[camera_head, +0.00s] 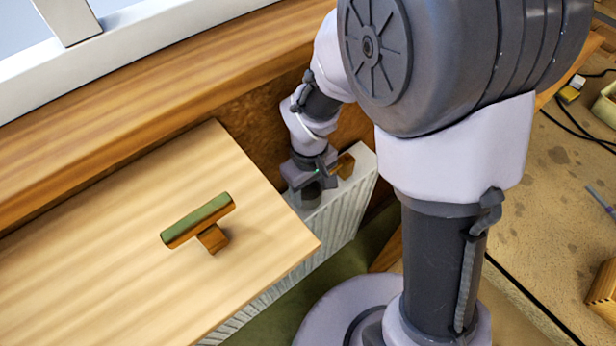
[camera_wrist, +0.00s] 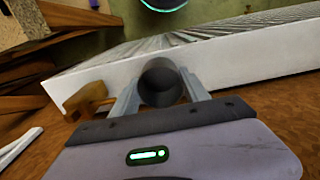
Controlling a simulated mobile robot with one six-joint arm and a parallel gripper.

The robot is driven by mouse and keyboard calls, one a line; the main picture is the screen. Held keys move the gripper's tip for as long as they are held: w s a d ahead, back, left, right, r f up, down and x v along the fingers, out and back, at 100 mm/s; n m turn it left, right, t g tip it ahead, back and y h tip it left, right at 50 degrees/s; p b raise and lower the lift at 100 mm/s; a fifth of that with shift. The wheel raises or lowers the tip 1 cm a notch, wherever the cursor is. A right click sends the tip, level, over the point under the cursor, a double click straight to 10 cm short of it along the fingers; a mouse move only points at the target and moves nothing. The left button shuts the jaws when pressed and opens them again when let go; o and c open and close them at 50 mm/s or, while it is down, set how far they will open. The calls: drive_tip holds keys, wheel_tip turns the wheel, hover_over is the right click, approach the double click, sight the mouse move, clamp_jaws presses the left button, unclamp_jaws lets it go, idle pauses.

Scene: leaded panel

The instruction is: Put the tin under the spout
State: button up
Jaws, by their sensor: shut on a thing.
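The tin, a small dark grey cylinder, sits between the two fingers of my gripper in the wrist view (camera_wrist: 160,84). In the head view the tin (camera_head: 308,198) shows as a dark shape just below my gripper (camera_head: 310,180). My gripper is shut on it, over the top of the white ribbed radiator. A brown wooden piece (camera_head: 345,164) stands close beside the gripper on the right; it shows left of the fingers in the wrist view (camera_wrist: 86,100). I cannot tell whether this is the spout. Whether the tin touches the radiator is unclear.
The white ribbed radiator (camera_head: 338,222) runs beside a pale wooden tabletop (camera_head: 130,260). A green-topped wooden T-shaped piece (camera_head: 198,220) lies on that tabletop. A wooden ledge (camera_head: 130,110) runs behind. Dark cables (camera_head: 575,125) and small items lie at the far right.

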drive_tip(key=shift+f, duration=0.15)
drive_tip(key=shift+f, duration=0.2)
drive_tip(key=o, duration=1.1)
wheel_tip(320, 180, up, 12)
drive_tip(key=p, duration=0.4)
wheel_tip(320, 180, up, 12)
drive_tip(key=m+t+y, duration=0.2)
drive_tip(key=m+t, duration=0.1)
drive_tip(key=m, duration=0.4)
hover_over(309, 198)
drive_tip(key=s+d, duration=0.5)
drive_tip(key=s, duration=0.1)
drive_tip(key=s+r+m+t, duration=0.1)
drive_tip(key=s+d+r+m+t, duration=0.1)
drive_tip(key=s, duration=0.1)
drive_tip(key=s+m, duration=0.2)
drive_tip(key=shift+s+d+r+t, duration=0.2)
drive_tip(key=shift+d+r+t, duration=0.15)
drive_tip(key=shift+r+t, duration=0.05)
